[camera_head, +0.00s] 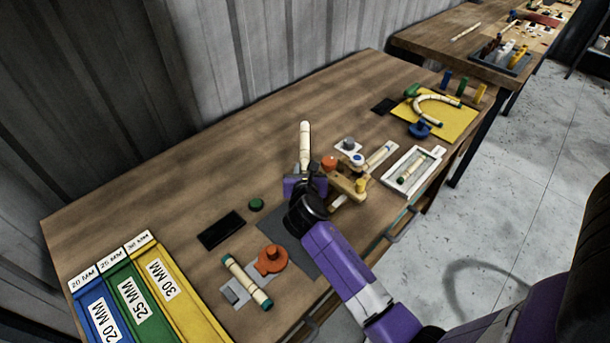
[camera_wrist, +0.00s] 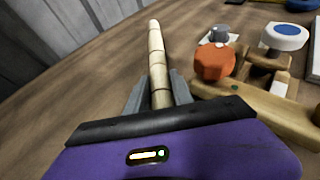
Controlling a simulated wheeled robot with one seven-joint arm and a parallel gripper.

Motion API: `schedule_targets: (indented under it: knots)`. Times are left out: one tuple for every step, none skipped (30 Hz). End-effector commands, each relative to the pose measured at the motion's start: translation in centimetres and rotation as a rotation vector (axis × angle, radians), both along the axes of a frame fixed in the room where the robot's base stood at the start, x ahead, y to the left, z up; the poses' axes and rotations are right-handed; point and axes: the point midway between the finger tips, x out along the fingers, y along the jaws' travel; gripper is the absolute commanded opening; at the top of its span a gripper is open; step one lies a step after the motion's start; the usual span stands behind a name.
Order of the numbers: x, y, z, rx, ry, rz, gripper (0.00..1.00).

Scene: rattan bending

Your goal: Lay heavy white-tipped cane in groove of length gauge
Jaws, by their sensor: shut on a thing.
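My gripper (camera_head: 305,178) is shut on a pale, jointed cane (camera_head: 305,142) with a whitish end. The cane points up and away from the fingers, above the middle of the table. In the wrist view the cane (camera_wrist: 156,55) rises between the two grey fingers (camera_wrist: 159,90); its lower end is hidden by my gripper. A wooden fixture (camera_head: 345,184) with an orange knob (camera_head: 329,163) and a blue-and-white knob stands just right of my gripper. It also shows in the wrist view (camera_wrist: 255,105). I cannot tell for sure which fixture is the length gauge.
A teal-tipped cane (camera_head: 247,279) lies by an orange fixture (camera_head: 271,259) at front left. Blue, green and yellow bins (camera_head: 185,305) marked by size are further left. A white tray (camera_head: 437,153) holds another cane. A yellow board (camera_head: 459,125) bears a bent cane. The table's back left is clear.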

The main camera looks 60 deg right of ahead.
Motion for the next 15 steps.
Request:
schedule_targets:
  knots:
    - [0.0,0.0,-0.9,-0.001,0.004,-0.001,0.0]
    - [0.0,0.0,-1.3,0.0,0.002,0.0,0.0]
    - [0.0,0.0,-1.7,-0.001,0.002,0.0,0.0]
    - [0.0,0.0,-1.9,-0.001,0.002,0.001,0.0]
    - [0.0,0.0,-2.0,-0.001,0.0,0.0,0.0]
    - [0.0,0.0,-2.1,-0.001,0.0,0.0,0.0]
    - [0.0,0.0,-2.2,-0.002,-0.001,0.0,0.0]
    - [0.0,0.0,-2.1,-0.002,-0.001,0.0,0.0]
    - [0.0,0.0,-2.1,-0.002,-0.001,0.0,0.0]
    - [0.0,0.0,-2.1,-0.002,-0.001,0.0,0.0]
    - [0.0,0.0,-2.1,-0.002,-0.001,0.0,0.0]
    - [0.0,0.0,-2.1,-0.001,-0.001,0.0,0.0]
    - [0.0,0.0,-2.1,-0.001,-0.001,0.0,0.0]
    - [0.0,0.0,-2.2,-0.001,-0.001,0.0,0.0]
    - [0.0,0.0,-2.2,-0.001,0.0,0.0,0.0]
